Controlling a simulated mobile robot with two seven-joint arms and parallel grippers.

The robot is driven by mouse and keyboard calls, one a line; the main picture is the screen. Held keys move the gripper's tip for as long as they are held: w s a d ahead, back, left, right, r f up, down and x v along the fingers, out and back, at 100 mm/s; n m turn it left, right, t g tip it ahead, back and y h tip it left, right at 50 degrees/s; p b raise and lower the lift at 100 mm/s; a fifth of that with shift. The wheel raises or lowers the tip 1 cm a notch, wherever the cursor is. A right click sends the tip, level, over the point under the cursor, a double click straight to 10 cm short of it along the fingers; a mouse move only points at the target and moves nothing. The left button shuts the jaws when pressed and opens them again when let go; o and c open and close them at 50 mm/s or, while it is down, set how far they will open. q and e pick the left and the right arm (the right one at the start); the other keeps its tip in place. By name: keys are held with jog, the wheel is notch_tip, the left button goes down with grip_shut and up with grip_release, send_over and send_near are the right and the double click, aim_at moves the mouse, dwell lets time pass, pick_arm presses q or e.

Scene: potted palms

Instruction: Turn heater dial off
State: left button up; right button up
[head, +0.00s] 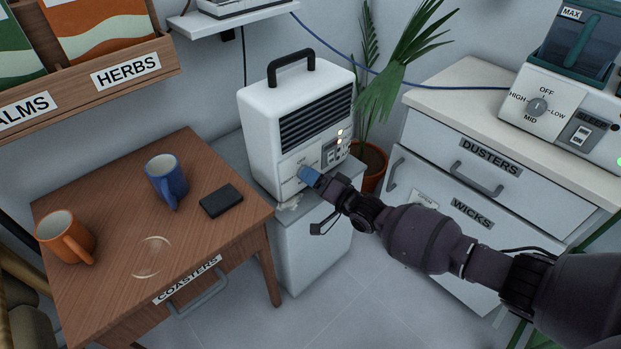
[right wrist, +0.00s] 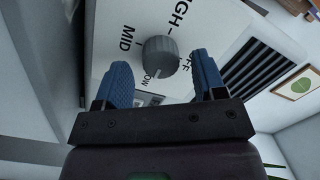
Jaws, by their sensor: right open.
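The white heater (head: 290,110) with a black handle stands on a grey cabinet. Its grey dial (right wrist: 160,57) shows in the right wrist view, with MID, HIGH, OFF and LOW lettered around it, some partly covered. The dial's pointer seems to lie toward LOW, but I cannot be sure. My right gripper (head: 309,176) is at the heater's lower front, and its blue fingers hide the dial in the head view. In the wrist view the right gripper (right wrist: 161,62) is open, one finger on each side of the dial with gaps visible. My left gripper is not in view.
A wooden table (head: 110,205) with a blue mug (head: 166,180), an orange mug (head: 66,236) and a black flat box (head: 221,201) is at left. A potted palm (head: 385,95) stands behind the heater. A white drawer unit (head: 460,85) with another dialled appliance (head: 560,100) is at right.

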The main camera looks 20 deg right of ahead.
jog(key=shift+w+a, duration=0.2)
jog(key=shift+w, duration=0.25)
jog(key=c, duration=0.9)
